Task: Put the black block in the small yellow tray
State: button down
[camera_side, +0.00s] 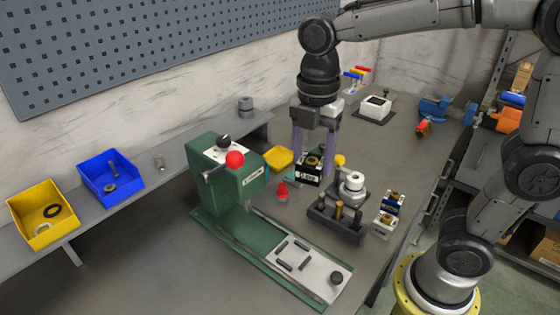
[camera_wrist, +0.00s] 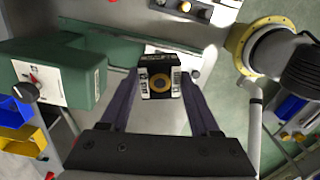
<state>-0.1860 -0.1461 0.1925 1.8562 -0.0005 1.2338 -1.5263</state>
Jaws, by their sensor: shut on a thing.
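A black block (camera_side: 307,179) with a bronze ring on top and a white label on its face is between the fingers of my gripper (camera_side: 312,168) in the side view. In the wrist view the black block (camera_wrist: 160,70) is also between the two purple fingers, and my gripper (camera_wrist: 160,80) is shut on it. I cannot tell whether the block is clear of the bench. The small yellow tray (camera_side: 278,157) lies just left of and behind the block in the side view, beside the green press. I cannot make out the tray for certain in the wrist view.
The green press (camera_side: 235,175) with a red knob stands left of my gripper. A red piece (camera_side: 282,192) is in front of the tray. A dark fixture (camera_side: 340,220) and two small blocks (camera_side: 387,212) stand to the right. Blue and yellow bins are far left.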

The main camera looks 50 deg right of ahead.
jog(key=w+d+f+m, duration=0.1)
jog(key=w+d+f, duration=0.1)
jog(key=w+d, duration=0.7)
jog(key=m, duration=0.2)
send_near(278, 159)
jog(key=shift+s+f, duration=0.4)
jog(key=shift+w+f, duration=0.5)
jog(key=shift+f, duration=1.55)
jog(key=shift+f, duration=0.1)
jog(key=shift+c, duration=0.6)
grip_release()
jog(key=shift+f, duration=0.1)
